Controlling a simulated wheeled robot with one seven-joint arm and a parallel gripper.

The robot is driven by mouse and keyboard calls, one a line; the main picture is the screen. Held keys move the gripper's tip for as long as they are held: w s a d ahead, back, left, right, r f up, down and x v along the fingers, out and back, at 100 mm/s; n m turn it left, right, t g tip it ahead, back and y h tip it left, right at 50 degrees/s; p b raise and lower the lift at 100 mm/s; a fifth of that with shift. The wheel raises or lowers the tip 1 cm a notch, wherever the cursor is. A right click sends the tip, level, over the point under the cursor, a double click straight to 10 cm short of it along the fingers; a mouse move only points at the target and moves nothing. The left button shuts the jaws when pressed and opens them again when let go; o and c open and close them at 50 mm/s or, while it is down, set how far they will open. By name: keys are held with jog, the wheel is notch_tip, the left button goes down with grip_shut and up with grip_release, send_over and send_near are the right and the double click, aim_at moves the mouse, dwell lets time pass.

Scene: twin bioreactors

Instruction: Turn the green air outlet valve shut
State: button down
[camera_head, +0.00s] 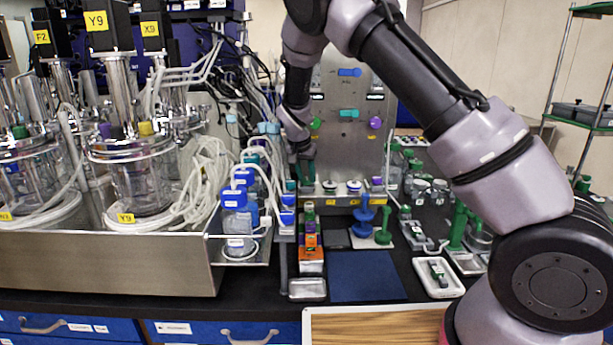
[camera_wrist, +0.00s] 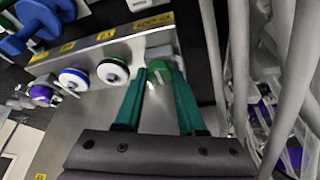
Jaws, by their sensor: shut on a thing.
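My gripper (camera_wrist: 159,72) has two teal fingers, which reach up to a small green valve knob (camera_wrist: 161,72) on the steel panel (camera_wrist: 90,115) in the wrist view. The fingers are closed on the knob, one on each side. Part of the knob is hidden by the fingertips. In the head view my gripper (camera_head: 306,172) is low at the left part of the panel, and the green valve cannot be told apart from the teal fingers there.
A green-rimmed knob (camera_wrist: 112,71) and a blue-rimmed knob (camera_wrist: 74,79) sit beside the valve. Pale tubes (camera_wrist: 290,70) hang close on the right in the wrist view. Blue-capped bottles (camera_head: 238,207) stand left of my gripper. A dark blue mat (camera_head: 366,276) lies bare in front.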

dwell(0.6)
jog(key=c, duration=0.5)
grip_release()
jog(key=shift+a, duration=0.1)
jog(key=v, duration=1)
jog(key=shift+s+r, duration=0.15)
jog(key=shift+r, duration=0.2)
